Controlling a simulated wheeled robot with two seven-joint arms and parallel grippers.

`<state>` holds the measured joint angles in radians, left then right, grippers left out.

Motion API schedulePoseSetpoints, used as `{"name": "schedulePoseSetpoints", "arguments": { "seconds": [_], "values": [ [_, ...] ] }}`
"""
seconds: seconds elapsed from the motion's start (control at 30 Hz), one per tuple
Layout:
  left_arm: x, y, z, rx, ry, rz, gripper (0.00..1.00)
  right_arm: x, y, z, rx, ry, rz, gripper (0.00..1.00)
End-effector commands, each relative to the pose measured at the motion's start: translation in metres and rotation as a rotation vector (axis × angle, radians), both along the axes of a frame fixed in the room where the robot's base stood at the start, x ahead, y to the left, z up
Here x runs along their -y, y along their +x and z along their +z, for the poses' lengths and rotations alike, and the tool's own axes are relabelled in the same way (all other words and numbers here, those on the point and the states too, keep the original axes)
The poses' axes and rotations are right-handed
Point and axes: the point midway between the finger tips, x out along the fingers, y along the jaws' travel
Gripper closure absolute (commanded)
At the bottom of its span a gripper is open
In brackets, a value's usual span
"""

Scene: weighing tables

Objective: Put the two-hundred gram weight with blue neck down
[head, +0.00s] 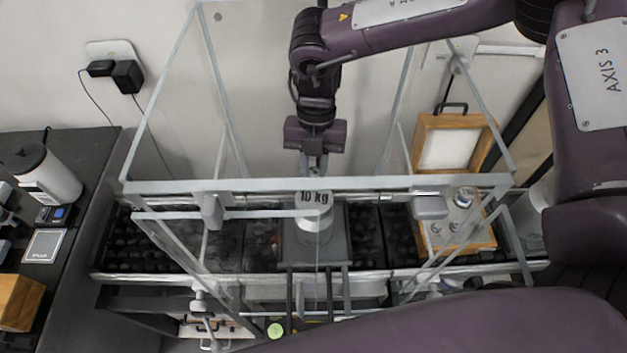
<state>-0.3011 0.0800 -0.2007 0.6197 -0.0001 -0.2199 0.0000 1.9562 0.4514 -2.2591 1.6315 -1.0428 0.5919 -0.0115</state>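My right gripper (317,166) points straight down, inside or behind the glass enclosure, just above a pale weight marked 10 kg (313,222). Its fingertips are small and close to the top of that weight, and I cannot tell whether they are open, shut or touching it. No blue-necked weight can be made out for certain in the gripper. A silvery weight with a bluish tint (465,197) stands in an open wooden case (484,240) at the right, with smaller weights beside it. My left gripper is not in view.
The glass enclosure (330,186) has grey metal edges around the weighing area. The 10 kg weight stands on a grey plate (337,258). At the left, a dark table (75,240) holds a white canister (48,175) and a small scale (45,246).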

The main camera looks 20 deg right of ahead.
Motion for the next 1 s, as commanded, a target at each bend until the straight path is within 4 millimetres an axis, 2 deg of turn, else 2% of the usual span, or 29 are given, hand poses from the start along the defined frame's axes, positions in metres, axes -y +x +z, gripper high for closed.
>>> {"name": "schedulePoseSetpoints", "arguments": {
  "seconds": [0.43,0.8,0.83,0.97,1.0],
  "values": [
    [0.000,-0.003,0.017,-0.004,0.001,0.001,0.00,0.000,0.000,-0.052,-0.001,-0.001,-0.002,1.00],
    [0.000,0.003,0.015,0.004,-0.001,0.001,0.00,0.000,0.000,-0.058,0.001,0.000,-0.003,1.00],
    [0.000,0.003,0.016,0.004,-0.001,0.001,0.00,0.000,0.000,-0.057,0.001,0.000,-0.002,0.75],
    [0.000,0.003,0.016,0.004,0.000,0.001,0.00,0.000,0.000,-0.057,0.001,-0.001,-0.002,0.58],
    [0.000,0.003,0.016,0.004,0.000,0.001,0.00,0.000,0.000,-0.057,0.001,-0.001,-0.002,0.57]
  ]
}}
